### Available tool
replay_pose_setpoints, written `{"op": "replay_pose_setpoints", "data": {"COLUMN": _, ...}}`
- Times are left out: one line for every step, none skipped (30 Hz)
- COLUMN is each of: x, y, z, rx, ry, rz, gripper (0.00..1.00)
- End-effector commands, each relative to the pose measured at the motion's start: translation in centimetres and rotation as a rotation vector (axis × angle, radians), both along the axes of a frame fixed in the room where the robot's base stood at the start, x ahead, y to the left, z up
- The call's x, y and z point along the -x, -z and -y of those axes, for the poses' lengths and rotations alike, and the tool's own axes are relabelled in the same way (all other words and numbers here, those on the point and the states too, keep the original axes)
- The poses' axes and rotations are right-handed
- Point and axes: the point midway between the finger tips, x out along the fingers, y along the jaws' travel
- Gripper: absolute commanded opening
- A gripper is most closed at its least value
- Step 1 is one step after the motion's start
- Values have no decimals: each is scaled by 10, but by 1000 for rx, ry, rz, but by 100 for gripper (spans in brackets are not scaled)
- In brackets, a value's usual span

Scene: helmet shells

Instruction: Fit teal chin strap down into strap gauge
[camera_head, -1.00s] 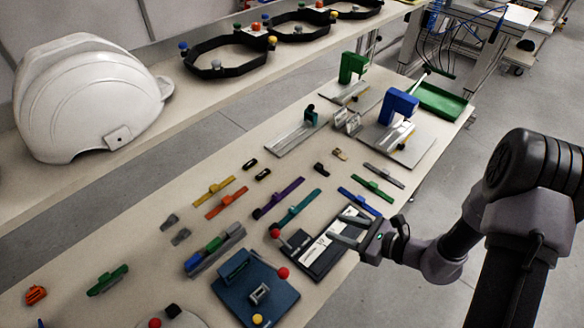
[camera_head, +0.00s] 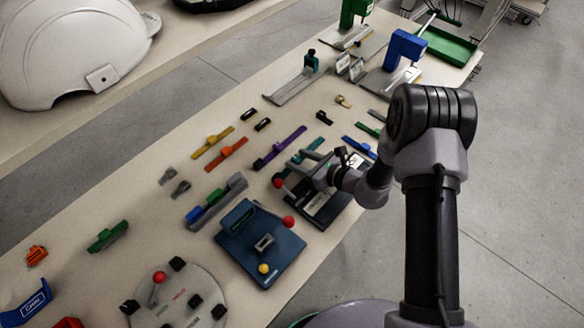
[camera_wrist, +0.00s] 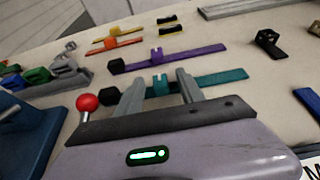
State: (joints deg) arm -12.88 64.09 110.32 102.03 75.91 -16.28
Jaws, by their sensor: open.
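The teal chin strap (camera_head: 316,144) lies on the table, partly hidden by my gripper (camera_head: 299,160) in the head view. The wrist view shows more of the strap (camera_wrist: 222,79), flat, with a raised teal buckle and a dark end at left. My gripper (camera_wrist: 160,77) is open, its two grey fingers appearing on either side of the buckle. I cannot tell if they touch it.
A purple strap (camera_head: 280,147) lies close beside the teal one. A black labelled device (camera_head: 325,207) is under my arm, and a red-knobbed blue fixture (camera_head: 262,250) stands nearer. Orange (camera_head: 226,153) and yellow (camera_head: 212,142) straps lie left. Bare table lies before the grey plate.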

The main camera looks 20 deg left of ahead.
Motion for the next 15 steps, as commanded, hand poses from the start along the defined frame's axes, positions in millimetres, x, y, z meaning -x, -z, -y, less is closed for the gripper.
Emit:
{"op": "replay_pose_setpoints", "data": {"x": 0, "y": 1, "z": -1, "rx": 0, "ry": 0, "rz": 0, "gripper": 45}}
{"op": "replay_pose_setpoints", "data": {"x": -1, "y": 0, "z": -2, "rx": 0, "ry": 0, "rz": 0, "gripper": 45}}
{"op": "replay_pose_setpoints", "data": {"x": -1, "y": 0, "z": -1, "rx": 0, "ry": 0, "rz": 0, "gripper": 45}}
{"op": "replay_pose_setpoints", "data": {"x": -1, "y": 0, "z": -1, "rx": 0, "ry": 0, "rz": 0, "gripper": 45}}
{"op": "replay_pose_setpoints", "data": {"x": -1, "y": 0, "z": -1, "rx": 0, "ry": 0, "rz": 0, "gripper": 45}}
{"op": "replay_pose_setpoints", "data": {"x": -1, "y": 0, "z": -1, "rx": 0, "ry": 0, "rz": 0, "gripper": 44}}
{"op": "replay_pose_setpoints", "data": {"x": -1, "y": -1, "z": -1, "rx": 0, "ry": 0, "rz": 0, "gripper": 38}}
{"op": "replay_pose_setpoints", "data": {"x": 0, "y": 0, "z": -1, "rx": 0, "ry": 0, "rz": 0, "gripper": 32}}
{"op": "replay_pose_setpoints", "data": {"x": 0, "y": 0, "z": -1, "rx": 0, "ry": 0, "rz": 0, "gripper": 24}}
{"op": "replay_pose_setpoints", "data": {"x": 0, "y": 0, "z": -1, "rx": 0, "ry": 0, "rz": 0, "gripper": 18}}
{"op": "replay_pose_setpoints", "data": {"x": 0, "y": -1, "z": -1, "rx": 0, "ry": 0, "rz": 0, "gripper": 12}}
{"op": "replay_pose_setpoints", "data": {"x": 0, "y": -1, "z": -1, "rx": 0, "ry": 0, "rz": 0, "gripper": 4}}
{"op": "replay_pose_setpoints", "data": {"x": 0, "y": -1, "z": -1, "rx": 0, "ry": 0, "rz": 0, "gripper": 0}}
{"op": "replay_pose_setpoints", "data": {"x": 0, "y": 0, "z": -1, "rx": 0, "ry": 0, "rz": 0, "gripper": 0}}
{"op": "replay_pose_setpoints", "data": {"x": 0, "y": 0, "z": -1, "rx": 1, "ry": 0, "rz": 0, "gripper": 0}}
